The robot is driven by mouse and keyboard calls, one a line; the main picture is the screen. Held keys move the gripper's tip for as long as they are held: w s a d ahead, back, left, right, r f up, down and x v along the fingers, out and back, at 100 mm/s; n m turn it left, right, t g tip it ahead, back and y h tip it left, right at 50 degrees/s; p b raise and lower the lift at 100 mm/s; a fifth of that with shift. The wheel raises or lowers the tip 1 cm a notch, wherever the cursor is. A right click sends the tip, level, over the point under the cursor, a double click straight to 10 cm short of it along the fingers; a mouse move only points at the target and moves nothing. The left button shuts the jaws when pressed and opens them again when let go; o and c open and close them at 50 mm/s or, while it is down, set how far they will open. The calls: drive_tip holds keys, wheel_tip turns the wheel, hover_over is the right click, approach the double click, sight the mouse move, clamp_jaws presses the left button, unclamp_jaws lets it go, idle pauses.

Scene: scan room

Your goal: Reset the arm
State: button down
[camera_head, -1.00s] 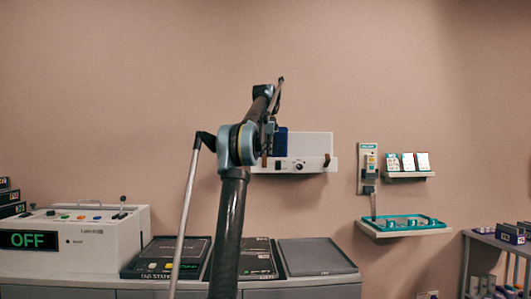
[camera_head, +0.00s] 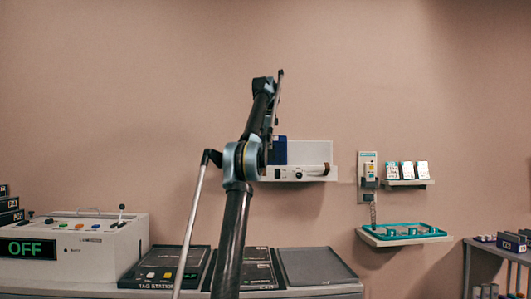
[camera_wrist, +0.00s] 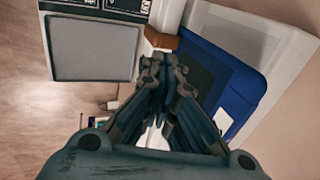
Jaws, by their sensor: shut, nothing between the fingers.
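My arm rises in the middle of the head view, with its elbow bent and the upper link pointing up. My gripper (camera_wrist: 163,68) shows in the wrist view with its fingers together and nothing between them. It hangs above and in front of a blue block (camera_wrist: 230,85) on a white wall unit. In the head view the gripper is hidden behind my arm. The blue block also shows there (camera_head: 279,151), partly covered by the arm.
A white console reading OFF (camera_head: 75,245) stands at the left. A tag station (camera_head: 165,267) and a grey tray (camera_head: 315,267) lie on the counter. Wall shelves with a teal tray (camera_head: 403,233) and cards (camera_head: 407,171) are at the right. The wall above is clear.

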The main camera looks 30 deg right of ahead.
drive_tip(key=shift+r, duration=0.2)
idle(0.5)
drive_tip(key=s+a+f+n, duration=0.1)
drive_tip(key=a+f+n, duration=0.15)
drive_tip(key=a, duration=0.55)
drive_tip(key=s+a+f+n, duration=0.15)
drive_tip(key=a+n, duration=0.25)
drive_tip(key=a, duration=0.4)
drive_tip(key=s+a+f+n+y, duration=0.1)
drive_tip(key=s+a+f+n, duration=0.2)
drive_tip(key=s+a+f, duration=0.35)
drive_tip(key=s+a+f+n, duration=0.3)
drive_tip(key=a+f, duration=0.4)
drive_tip(key=a, duration=0.2)
drive_tip(key=s+a+f+n, duration=0.3)
drive_tip(key=s+f, duration=0.6)
drive_tip(key=f, duration=0.4)
drive_tip(key=s+a+f+n+g, duration=0.1)
drive_tip(key=s+a+f+n, duration=0.3)
drive_tip(key=s+f, duration=0.6)
drive_tip(key=s+a+f+n, duration=0.3)
drive_tip(key=s+a+f, duration=0.4)
drive_tip(key=f, duration=0.9)
drive_tip(key=shift+s+f+n+y, duration=0.25)
drive_tip(key=shift+s+n+y, duration=0.1)
drive_tip(key=shift+s, duration=0.8)
drive_tip(key=shift+a, duration=0.1)
